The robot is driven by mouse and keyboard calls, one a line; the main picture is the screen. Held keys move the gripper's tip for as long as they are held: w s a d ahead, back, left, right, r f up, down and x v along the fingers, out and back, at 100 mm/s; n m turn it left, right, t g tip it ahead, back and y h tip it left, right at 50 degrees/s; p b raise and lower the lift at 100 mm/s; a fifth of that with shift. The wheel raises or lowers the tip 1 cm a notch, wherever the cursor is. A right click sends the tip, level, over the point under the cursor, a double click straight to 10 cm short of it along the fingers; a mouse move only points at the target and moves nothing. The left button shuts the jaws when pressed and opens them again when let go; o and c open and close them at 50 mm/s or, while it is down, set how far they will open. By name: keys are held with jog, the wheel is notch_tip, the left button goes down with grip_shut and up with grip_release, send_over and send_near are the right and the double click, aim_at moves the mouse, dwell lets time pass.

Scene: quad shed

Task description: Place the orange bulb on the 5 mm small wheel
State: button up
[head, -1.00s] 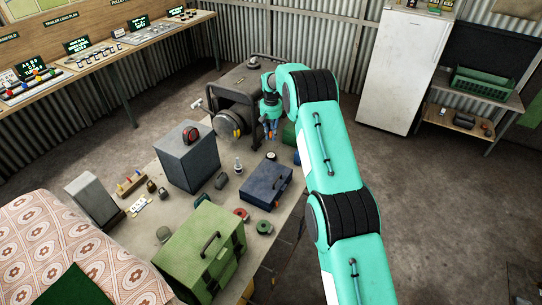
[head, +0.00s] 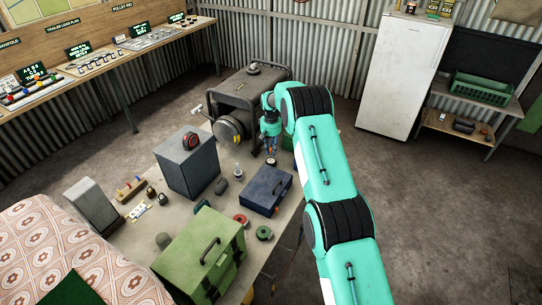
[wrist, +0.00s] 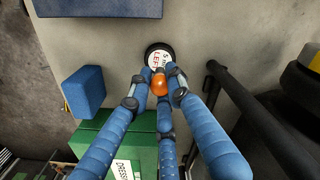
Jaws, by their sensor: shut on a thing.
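My gripper (wrist: 160,76) has blue jointed fingers and is shut on the orange bulb (wrist: 159,86). In the wrist view the bulb shows between the fingertips. The small wheel (wrist: 158,50) is a dark round disc with a white label, partly hidden by the fingers; a 5 and "LEFT" can be read. The bulb overlaps the label's near edge in this view; I cannot tell whether they touch.
A green box (wrist: 117,140) and a blue block (wrist: 85,90) lie close by in the wrist view. A dark generator frame (wrist: 250,115) stands to the right. In the head view a blue case (head: 265,190) stands in front of the wheel, with a grey box (head: 187,165) to the left.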

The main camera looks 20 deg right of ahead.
aim_at(271, 155)
jog(key=shift+f, duration=1.8)
jog(key=shift+f, duration=0.2)
jog(key=o, duration=0.7)
jog(key=shift+o, duration=0.2)
jog(key=shift+r, duration=0.1)
notch_tip(271, 155, up, 12)
jog(key=shift+r, duration=0.1)
